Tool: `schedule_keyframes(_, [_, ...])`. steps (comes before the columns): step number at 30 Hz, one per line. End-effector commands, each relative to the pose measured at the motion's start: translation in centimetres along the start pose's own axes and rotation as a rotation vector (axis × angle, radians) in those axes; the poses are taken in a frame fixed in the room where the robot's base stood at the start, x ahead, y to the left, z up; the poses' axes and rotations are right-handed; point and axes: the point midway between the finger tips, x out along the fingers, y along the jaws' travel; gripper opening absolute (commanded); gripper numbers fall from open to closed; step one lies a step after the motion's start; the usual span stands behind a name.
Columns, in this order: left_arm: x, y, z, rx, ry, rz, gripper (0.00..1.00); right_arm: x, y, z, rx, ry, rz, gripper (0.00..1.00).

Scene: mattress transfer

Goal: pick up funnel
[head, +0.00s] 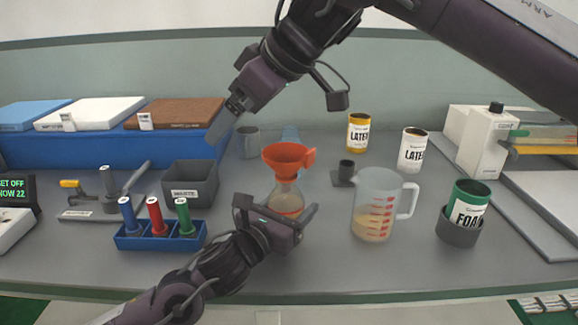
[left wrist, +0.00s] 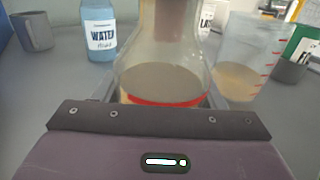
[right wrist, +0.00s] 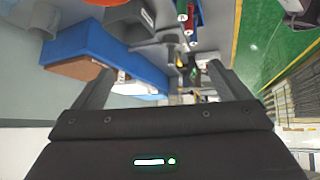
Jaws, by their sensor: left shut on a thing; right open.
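The orange funnel (head: 287,158) sits upright in the neck of a clear flask (head: 287,190), its side tab pointing right. My left gripper (head: 290,213) is shut on the flask's lower body. In the left wrist view the flask (left wrist: 163,60) stands between my fingers, with a red band near its base; the funnel's cone is out of that picture. My right gripper (head: 222,122) is open and empty, in the air above and left of the funnel. An orange edge, likely the funnel (right wrist: 103,3), shows at the top of the right wrist view.
A measuring jug (head: 376,205) with tan liquid stands right of the flask. A grey waste bin (head: 190,186) and a blue rack (head: 160,240) with coloured tools stand left. A blue water bottle (left wrist: 98,30) and a grey cup (head: 247,142) stand behind.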

Motion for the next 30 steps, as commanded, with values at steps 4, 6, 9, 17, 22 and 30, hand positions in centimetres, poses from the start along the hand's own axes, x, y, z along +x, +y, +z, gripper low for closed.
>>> schedule_keyframes(4, [0.0, 0.0, 0.2, -0.001, -0.005, 0.0, 0.22, -2.9, 0.5, 1.9, 0.163, -0.187, 0.076, 0.96])
schedule_keyframes(6, [0.0, 0.0, 0.2, -0.001, -0.005, 0.0, 0.22, -4.1, 1.2, 3.4, 0.275, -0.254, 0.121, 0.96])
schedule_keyframes(9, [0.0, 0.0, 0.2, -0.001, -0.005, 0.0, 0.22, -5.4, 2.1, 5.1, 0.407, -0.315, 0.175, 0.96])
schedule_keyframes(17, [0.0, 0.0, 0.2, -0.001, -0.004, 0.0, 0.22, -5.0, 3.1, 7.4, 0.533, -0.363, 0.224, 0.96])
schedule_keyframes(22, [0.0, 0.0, 0.2, -0.001, -0.005, 0.0, 0.22, -2.2, 3.5, 8.6, 0.53, -0.362, 0.226, 0.96])
schedule_keyframes(30, [0.0, 0.0, 0.2, -0.001, -0.005, 0.0, 0.22, 0.0, 3.8, 9.3, 0.529, -0.359, 0.226, 0.96])
